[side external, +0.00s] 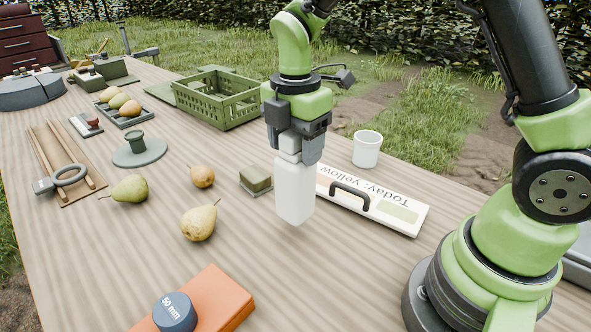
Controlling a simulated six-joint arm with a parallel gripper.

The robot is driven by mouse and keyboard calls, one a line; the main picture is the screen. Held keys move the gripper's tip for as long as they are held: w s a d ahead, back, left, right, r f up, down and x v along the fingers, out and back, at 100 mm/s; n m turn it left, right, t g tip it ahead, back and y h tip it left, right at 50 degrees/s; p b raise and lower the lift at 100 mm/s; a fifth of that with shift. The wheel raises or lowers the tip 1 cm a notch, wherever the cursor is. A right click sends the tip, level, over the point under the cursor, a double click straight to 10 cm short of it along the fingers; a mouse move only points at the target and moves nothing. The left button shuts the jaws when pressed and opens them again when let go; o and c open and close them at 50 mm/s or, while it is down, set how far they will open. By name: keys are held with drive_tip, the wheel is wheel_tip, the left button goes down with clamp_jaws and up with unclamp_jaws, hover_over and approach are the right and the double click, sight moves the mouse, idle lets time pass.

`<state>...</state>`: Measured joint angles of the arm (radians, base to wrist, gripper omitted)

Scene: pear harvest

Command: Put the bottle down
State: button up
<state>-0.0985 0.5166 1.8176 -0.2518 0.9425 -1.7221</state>
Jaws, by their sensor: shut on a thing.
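A white bottle (294,196) hangs upright in my gripper (298,148), near the middle of the side external view. My gripper points down and is shut on the bottle's upper part, so the bottle's top is partly hidden between the fingers. The bottle's base looks close to the wooden table (335,275); I cannot tell whether it touches.
A sponge (256,180) is left of the bottle, and a white "Today: yellow" sign (395,212) is right of it. Pears (199,222) lie to the left. A white cup (367,149) and green crate (214,98) stand behind.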

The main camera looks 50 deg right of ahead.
sight(296, 165)
drive_tip(key=shift+f, duration=2.1)
drive_tip(key=o, duration=1.6)
